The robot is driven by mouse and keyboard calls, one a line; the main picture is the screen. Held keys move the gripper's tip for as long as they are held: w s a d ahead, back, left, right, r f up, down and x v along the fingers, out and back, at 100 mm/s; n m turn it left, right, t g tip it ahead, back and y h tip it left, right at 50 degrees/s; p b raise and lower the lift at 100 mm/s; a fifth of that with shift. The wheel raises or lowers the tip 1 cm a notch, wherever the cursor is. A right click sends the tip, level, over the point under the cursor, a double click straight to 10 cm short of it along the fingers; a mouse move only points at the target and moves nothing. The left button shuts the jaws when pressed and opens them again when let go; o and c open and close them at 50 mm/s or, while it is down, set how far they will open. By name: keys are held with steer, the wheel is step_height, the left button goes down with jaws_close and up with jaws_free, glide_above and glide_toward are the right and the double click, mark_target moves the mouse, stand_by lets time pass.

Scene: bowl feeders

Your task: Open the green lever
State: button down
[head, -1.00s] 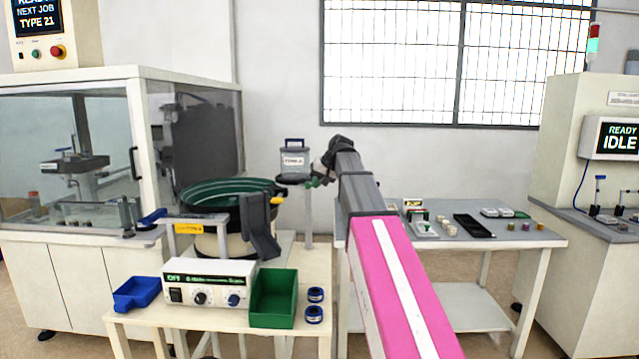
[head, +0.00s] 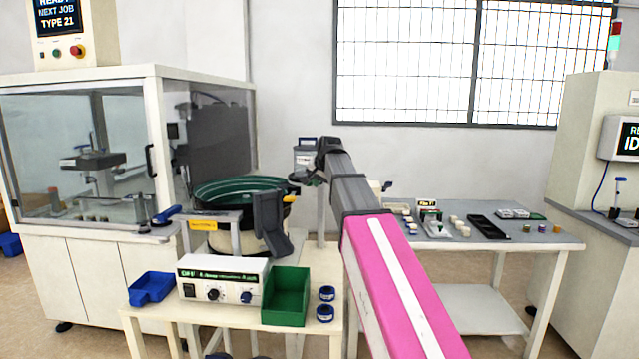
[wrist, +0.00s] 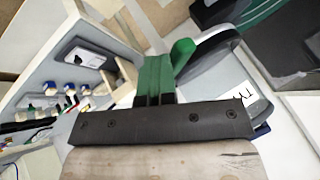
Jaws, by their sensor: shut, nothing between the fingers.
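The green lever (wrist: 183,53) shows in the wrist view as a rounded green piece just beyond the dark front bar of my gripper (wrist: 155,70). Green also fills the middle of that bar, so lever and fingers are hard to separate. My gripper is shut with nothing held; whether it touches the lever cannot be told. In the head view, my gripper (head: 322,158) is beside the small labelled grey box (head: 305,160) on a post, right of the bowl. The lever is not clearly visible there.
The green bowl feeder (head: 235,190) stands left of my arm. In front are the controller (head: 222,278), a blue bin (head: 152,288), a green bin (head: 287,295) and blue rolls (head: 326,313). A grey table (head: 555,238) with small parts is at right.

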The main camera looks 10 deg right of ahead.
steer(key=shift+w+a, duration=0.1)
steer(key=shift+a, duration=0.15)
stand_by(0.4)
steer(key=s+d+r, duration=0.3)
steer(key=s+r, duration=0.5)
steer(key=s, duration=0.1)
steer(key=shift+d, duration=0.35)
